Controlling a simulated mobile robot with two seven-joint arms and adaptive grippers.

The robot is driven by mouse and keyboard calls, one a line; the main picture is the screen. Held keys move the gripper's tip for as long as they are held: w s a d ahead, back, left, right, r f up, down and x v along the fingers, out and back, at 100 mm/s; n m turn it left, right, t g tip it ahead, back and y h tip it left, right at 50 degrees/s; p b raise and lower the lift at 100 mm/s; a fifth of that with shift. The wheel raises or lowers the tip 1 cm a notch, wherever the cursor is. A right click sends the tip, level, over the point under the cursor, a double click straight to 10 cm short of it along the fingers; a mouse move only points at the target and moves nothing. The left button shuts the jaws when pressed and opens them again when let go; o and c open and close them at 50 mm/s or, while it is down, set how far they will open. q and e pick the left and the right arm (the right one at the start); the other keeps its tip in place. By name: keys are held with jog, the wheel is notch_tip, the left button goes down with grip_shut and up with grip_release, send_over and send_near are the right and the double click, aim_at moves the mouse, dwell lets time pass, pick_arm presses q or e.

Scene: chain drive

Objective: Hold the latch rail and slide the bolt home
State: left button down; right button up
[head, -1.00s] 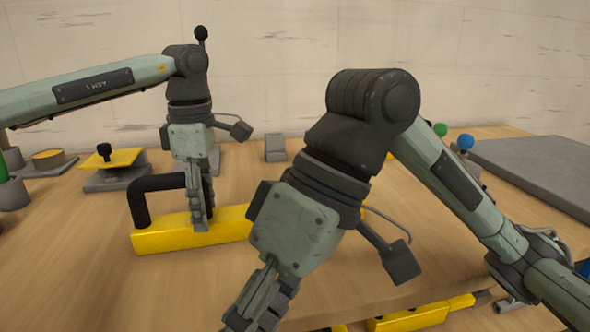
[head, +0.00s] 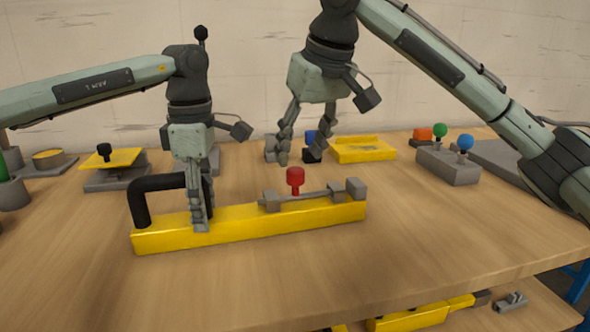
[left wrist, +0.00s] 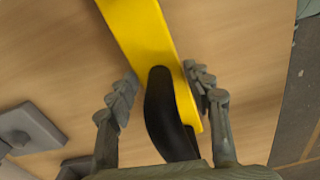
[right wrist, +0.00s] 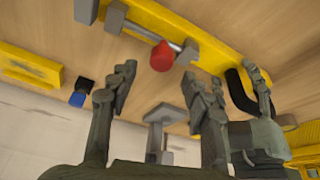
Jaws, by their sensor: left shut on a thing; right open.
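The yellow latch rail (head: 240,231) lies on the table, with a black handle (head: 140,200) at its left end. A grey bolt rod (head: 322,194) with a red knob (head: 295,178) sits in grey blocks on the rail's right half. My right gripper (head: 299,160) is open and empty, above and behind the red knob. In the right wrist view the knob (right wrist: 162,56) shows beyond the open fingers (right wrist: 163,85), apart from them.
A yellow tray (head: 362,152) and a small block with a blue part stand behind the rail. A grey block (head: 448,167) with green and blue knobs stands at the right. A yellow-topped plate (head: 112,160) stands at the back left. The table's front is clear.

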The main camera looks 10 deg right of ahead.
aim_at(296, 168)
jog(key=shift+x, duration=2.8)
grip_shut()
